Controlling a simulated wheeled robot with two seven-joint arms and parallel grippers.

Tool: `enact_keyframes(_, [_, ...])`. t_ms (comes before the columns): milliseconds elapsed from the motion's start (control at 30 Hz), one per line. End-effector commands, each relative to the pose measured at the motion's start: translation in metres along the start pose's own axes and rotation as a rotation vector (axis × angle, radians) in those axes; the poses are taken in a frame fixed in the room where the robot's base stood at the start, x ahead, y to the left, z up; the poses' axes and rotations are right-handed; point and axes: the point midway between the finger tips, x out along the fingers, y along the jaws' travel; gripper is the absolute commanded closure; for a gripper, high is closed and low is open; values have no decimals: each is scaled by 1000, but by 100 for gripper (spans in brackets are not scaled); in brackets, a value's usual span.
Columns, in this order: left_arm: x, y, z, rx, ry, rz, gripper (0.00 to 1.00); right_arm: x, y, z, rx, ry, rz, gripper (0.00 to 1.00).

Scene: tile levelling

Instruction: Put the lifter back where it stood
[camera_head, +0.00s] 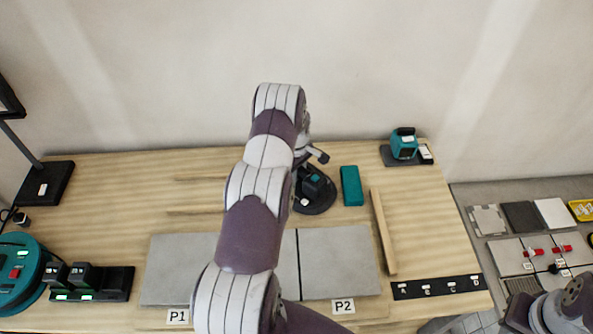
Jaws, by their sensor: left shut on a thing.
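The lifter (313,182), dark with a teal part, shows just right of my left forearm, at the back middle of the table. A dark round base (318,207) shows under it; I cannot tell whether the two touch. My left gripper (307,170) is shut on the lifter from above, and its fingers are mostly hidden by my own arm. My right arm shows only at the bottom right corner, with its gripper out of view.
A teal block (351,186) lies close to the right of the lifter. Two grey tiles (338,262) lie in front, partly behind my arm. A wooden strip (384,232) lies farther right. A teal device (404,146) stands at the back right, and a black rack (95,284) front left.

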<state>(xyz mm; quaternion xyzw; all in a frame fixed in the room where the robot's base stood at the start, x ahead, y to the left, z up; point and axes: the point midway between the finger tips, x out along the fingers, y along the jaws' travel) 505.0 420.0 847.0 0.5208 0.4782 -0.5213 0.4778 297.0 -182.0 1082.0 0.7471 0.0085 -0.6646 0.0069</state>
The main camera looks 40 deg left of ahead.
Motion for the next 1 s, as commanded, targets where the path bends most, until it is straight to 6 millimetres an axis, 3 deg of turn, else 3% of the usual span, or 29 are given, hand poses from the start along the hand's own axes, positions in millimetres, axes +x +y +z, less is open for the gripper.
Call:
enact_keyframes(133, [3,1,-1,0,2,3,100,4,0,1,0,0,0,100])
enact_keyframes(167, [3,0,0,0,0,0,64,4,0,0,0,0,0,100])
enact_keyframes(200, [2,0,0,0,0,0,50,3,0,0,0,0,0,100])
enact_keyframes(233, [2,0,0,0,0,0,44,3,0,0,0,0,0,100])
enact_keyframes(633, [-6,0,0,0,0,1,44,3,0,0,0,0,0,100])
enact_keyframes(1000, [-90,1,0,0,2,3,44,25,0,3,0,0,0,100])
